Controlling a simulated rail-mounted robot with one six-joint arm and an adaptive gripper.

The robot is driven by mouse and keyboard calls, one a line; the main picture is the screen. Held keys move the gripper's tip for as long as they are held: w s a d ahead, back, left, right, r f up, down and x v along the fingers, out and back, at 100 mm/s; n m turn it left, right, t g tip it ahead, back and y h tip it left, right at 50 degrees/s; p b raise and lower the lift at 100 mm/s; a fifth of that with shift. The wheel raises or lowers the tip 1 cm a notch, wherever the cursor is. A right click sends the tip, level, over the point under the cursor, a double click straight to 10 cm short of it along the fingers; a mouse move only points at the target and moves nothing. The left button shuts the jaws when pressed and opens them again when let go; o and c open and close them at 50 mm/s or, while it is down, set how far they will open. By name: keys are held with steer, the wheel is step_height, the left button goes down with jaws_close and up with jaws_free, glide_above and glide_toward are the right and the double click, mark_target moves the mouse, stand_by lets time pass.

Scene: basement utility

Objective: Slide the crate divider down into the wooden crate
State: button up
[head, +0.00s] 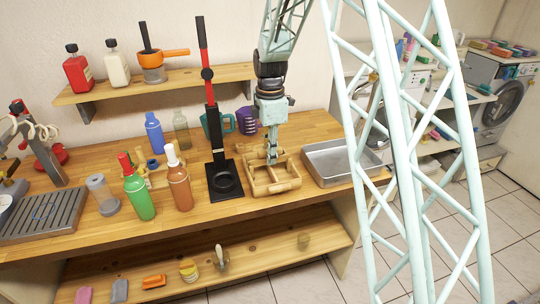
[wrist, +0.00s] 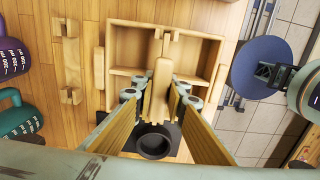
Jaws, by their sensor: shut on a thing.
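The wooden crate (head: 284,187) stands on the workbench, and its open top shows in the wrist view (wrist: 129,24). It has a cross wall inside and a notch at the middle of its top wall in the wrist view. My gripper (head: 271,158) points down over the crate. In the wrist view my gripper (wrist: 160,97) is shut on the crate divider (wrist: 161,78), a pale wooden piece. The divider lines up roughly with the notch over the crate's middle. Its lower edge is hidden, so I cannot tell how deep it sits.
A metal tray (head: 342,160) stands right of the crate. A black stand with a red lever (head: 222,180) is close on its left. Purple (head: 246,120) and teal (head: 212,125) mugs stand behind. A wooden notched piece (wrist: 67,60) lies beside the crate. Bottles stand further left.

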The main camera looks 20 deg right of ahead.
steer(key=shift+f, duration=0.25)
steer(key=o, duration=0.9)
steer(key=shift+o, duration=0.2)
step_height(320, 180, up, 11)
steer(key=shift+r, duration=0.45)
stand_by(0.5)
steer(key=shift+r, duration=0.1)
